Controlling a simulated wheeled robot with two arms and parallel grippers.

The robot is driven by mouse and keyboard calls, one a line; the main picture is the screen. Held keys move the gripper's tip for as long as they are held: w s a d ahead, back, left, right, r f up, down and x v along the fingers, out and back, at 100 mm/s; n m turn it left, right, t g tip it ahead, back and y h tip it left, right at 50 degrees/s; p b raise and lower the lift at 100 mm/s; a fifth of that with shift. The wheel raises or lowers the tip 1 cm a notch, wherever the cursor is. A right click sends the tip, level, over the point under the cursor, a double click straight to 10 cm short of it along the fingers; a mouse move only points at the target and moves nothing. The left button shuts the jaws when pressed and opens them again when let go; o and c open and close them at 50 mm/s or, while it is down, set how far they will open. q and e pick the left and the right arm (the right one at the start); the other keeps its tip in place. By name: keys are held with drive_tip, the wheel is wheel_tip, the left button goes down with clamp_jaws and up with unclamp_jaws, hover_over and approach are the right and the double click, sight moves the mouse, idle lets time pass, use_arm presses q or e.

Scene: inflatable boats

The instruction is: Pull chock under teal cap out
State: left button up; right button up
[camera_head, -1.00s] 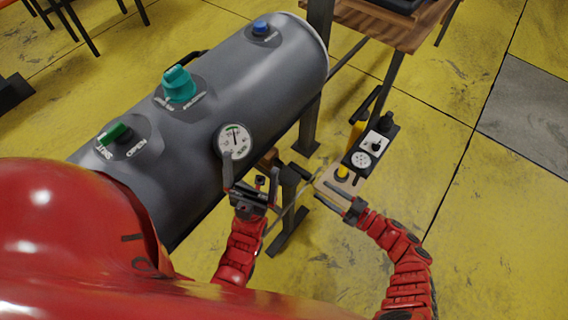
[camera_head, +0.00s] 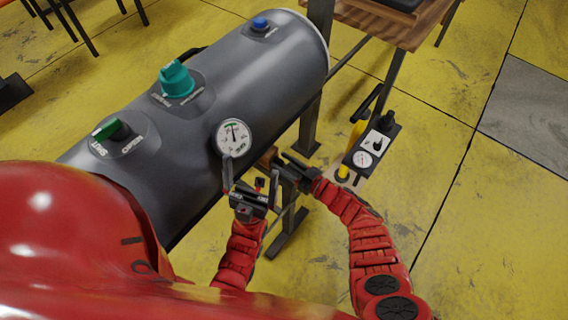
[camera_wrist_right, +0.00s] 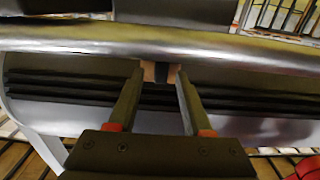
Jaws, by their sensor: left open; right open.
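The teal cap (camera_head: 176,80) stands on top of the grey cylindrical tank (camera_head: 270,85). A wooden chock (camera_head: 266,158) shows at the tank's lower right side, beside the stand. In the right wrist view the chock (camera_wrist_right: 149,70) is a small wooden block with a dark middle, tucked under the tank's edge. My right gripper (camera_head: 281,163) is open, and its fingertips (camera_wrist_right: 160,76) are at either side of the chock's near end; I cannot tell whether they touch it. My left gripper (camera_head: 251,186) is open and empty in front of the tank, below the gauge.
A round gauge (camera_head: 233,137) sits on the tank's side. A green knob (camera_head: 111,130) and a blue cap (camera_head: 261,24) are on top. A dark post (camera_head: 314,85) stands at the tank's right. A small instrument box (camera_head: 373,143) stands right of my right gripper. Open yellow floor lies beyond.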

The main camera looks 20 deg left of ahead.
clamp_jaws()
idle(1.4)
